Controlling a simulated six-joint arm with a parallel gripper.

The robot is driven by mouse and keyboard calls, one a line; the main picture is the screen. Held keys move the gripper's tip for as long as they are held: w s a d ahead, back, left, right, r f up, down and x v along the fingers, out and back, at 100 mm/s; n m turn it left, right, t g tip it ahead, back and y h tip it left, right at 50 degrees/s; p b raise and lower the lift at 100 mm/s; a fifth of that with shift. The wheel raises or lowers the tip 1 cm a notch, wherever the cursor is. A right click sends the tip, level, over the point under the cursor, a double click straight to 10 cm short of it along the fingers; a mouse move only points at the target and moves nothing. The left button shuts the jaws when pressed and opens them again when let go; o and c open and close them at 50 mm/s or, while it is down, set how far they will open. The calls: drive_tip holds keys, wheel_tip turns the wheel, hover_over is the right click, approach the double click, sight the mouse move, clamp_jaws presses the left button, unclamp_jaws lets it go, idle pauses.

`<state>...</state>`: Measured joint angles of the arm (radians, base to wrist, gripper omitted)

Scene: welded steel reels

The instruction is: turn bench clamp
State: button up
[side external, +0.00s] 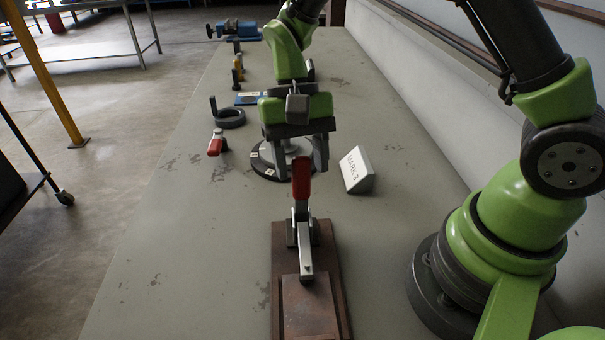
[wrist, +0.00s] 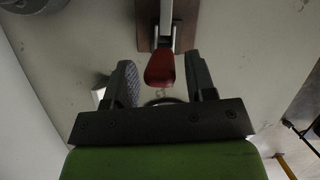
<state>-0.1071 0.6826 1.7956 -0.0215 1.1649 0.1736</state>
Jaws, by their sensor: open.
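The bench clamp is a toggle clamp with an upright red handle (side external: 301,178) and a grey metal arm (side external: 305,262), fixed on a brown base plate (side external: 333,290). My gripper (side external: 299,166) is open just behind the handle in the side view, its fingers pointing down on either side of it. In the wrist view the red handle (wrist: 160,68) shows between the two spread fingers of my gripper (wrist: 160,62), with a gap on both sides. I cannot see any contact. The brown base (wrist: 146,25) lies beyond the fingertips there.
A round dark disc with a grey top (side external: 265,170) stands behind my gripper. A white wedge sign reading MARK 3 (side external: 357,170) is to the right. A small red-handled piece (side external: 216,143), a black handwheel (side external: 230,118) and a blue vise (side external: 240,31) line the left side. The bench front left is clear.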

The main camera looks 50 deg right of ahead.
sight(301, 186)
drive_tip(key=shift+x, duration=1.3)
clamp_jaws()
